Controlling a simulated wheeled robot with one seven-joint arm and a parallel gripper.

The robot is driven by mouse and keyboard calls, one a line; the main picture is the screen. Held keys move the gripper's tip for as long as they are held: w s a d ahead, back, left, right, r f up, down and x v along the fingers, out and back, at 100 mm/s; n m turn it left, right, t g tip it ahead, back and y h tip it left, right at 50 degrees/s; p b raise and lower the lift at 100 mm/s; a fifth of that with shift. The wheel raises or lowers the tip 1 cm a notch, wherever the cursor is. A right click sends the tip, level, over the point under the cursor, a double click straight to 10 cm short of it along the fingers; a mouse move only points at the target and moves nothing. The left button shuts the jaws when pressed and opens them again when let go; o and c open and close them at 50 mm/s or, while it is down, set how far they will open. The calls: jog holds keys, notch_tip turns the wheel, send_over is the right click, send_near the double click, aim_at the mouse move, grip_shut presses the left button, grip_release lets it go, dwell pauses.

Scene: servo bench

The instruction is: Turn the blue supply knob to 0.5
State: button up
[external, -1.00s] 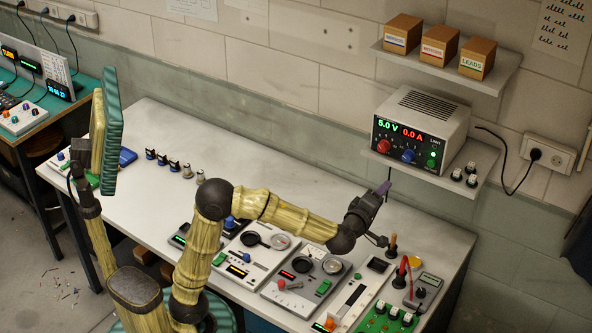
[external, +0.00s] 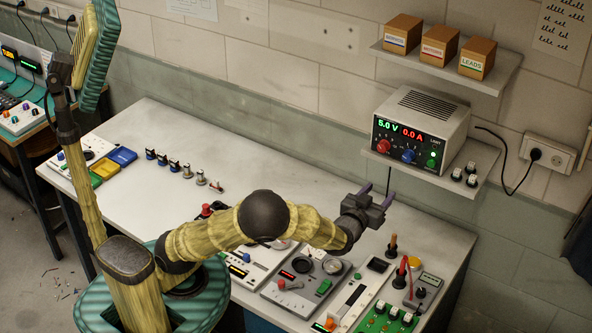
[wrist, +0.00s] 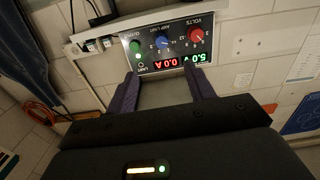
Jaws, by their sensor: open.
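The blue supply knob (external: 408,156) is on the front panel of the grey power supply (external: 455,128), between a red knob (external: 383,146) and a green knob (external: 432,163). The panel reads 5.0 V in green and 0.0 A in red. My gripper (external: 378,191) is open and empty, below and in front of the panel, apart from the blue knob. In the wrist view the panel appears upside down, with the blue knob (wrist: 163,42) just beyond the gap between my purple fingers. Its exact pointer setting is too small to read.
A higher shelf (external: 445,70) holds three boxes. Several instruments and upright tools crowd the bench (external: 290,195) below my forearm. The bench's back middle is clear.

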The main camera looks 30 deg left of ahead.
jog(key=shift+a+r, duration=0.15)
jog(key=shift+r, duration=0.25)
jog(key=p, duration=0.6)
send_near(406, 159)
jog(key=w, duration=0.9)
jog(key=shift+w, duration=0.2)
